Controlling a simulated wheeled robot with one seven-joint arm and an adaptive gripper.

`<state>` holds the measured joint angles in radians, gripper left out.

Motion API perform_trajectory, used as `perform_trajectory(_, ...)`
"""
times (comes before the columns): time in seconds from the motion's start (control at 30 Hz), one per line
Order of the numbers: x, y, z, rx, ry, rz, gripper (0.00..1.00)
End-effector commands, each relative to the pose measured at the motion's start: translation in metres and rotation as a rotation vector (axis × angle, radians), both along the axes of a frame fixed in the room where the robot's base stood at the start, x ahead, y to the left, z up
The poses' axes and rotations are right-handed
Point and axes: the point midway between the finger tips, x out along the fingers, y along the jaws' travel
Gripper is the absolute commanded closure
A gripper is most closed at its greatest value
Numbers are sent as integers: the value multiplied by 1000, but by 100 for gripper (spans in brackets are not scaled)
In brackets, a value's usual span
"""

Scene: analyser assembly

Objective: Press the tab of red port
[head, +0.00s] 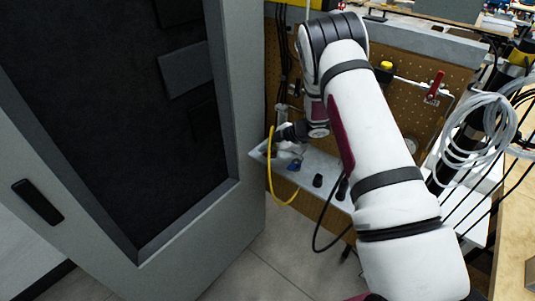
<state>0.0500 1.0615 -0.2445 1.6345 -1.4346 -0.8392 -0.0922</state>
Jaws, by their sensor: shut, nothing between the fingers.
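My arm reaches away from me to a pale shelf-like panel (330,190) at the foot of a pegboard. My gripper (281,136) is a small dark shape at the arm's far end, shut and empty, close above the panel's left end. A yellow cable (270,172) hangs in a loop right beside it. A blue part (294,164) sits on the panel just below my gripper. I cannot make out a red port or its tab; it may be hidden by my gripper or too small to tell. Whether my gripper touches anything is unclear.
A large grey cabinet (250,190) stands close on the left. The brown pegboard (400,110) behind holds a red-handled valve (435,86) and a yellow-topped fitting (385,68). Black plugs (318,180) stand on the panel. Coiled white tubing (480,130) hangs at right.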

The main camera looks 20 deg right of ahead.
Motion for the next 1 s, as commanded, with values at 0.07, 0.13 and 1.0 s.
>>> perform_trajectory(0.07,0,0,6,0,-1,0,100)
perform_trajectory(0.13,0,0,8,-1,-2,1,100)
perform_trajectory(1.0,0,0,49,0,-3,2,100)
